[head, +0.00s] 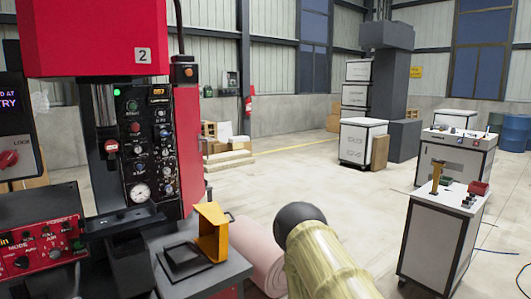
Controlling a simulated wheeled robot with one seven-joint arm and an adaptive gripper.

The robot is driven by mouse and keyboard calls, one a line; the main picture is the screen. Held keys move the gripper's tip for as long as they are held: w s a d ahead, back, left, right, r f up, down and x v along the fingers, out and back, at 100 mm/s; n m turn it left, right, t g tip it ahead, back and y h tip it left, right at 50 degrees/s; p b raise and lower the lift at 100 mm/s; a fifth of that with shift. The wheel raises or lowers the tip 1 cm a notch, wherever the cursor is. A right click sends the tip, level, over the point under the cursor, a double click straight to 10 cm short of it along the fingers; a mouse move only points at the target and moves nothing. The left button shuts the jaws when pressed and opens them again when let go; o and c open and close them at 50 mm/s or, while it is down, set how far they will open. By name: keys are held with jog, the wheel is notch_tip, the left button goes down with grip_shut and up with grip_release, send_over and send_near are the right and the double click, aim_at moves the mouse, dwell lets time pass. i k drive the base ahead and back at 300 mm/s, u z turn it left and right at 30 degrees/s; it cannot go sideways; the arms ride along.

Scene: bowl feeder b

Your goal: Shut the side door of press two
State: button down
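Press two (95,40) fills the left of the head view, a red machine with a white plate marked 2. Its black control panel (145,150) has knobs, buttons, a gauge and a lit green lamp. A red side panel (187,145) stands upright at the right of the controls. I cannot tell whether it is the side door. A yellow bracket-like part (211,233) stands on the grey machine bed, and I cannot tell whether it belongs to the door. My arm, pale yellow with a black cap, rises from the bottom centre. My gripper is not in view.
A red control box (40,245) stands at the lower left. A pinkish roll (258,255) lies on the floor between the bed and my arm. White cabinets (440,240) with controls on top stand at the right. The floor beyond is mostly clear.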

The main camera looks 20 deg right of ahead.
aim_at(186, 105)
jog(key=z, duration=1.35)
jog(key=i, duration=1.9)
jog(key=u, duration=0.5)
jog(key=i, duration=0.9)
jog(key=u, duration=1.45)
jog(key=i, duration=0.5)
jog(key=u, duration=0.45)
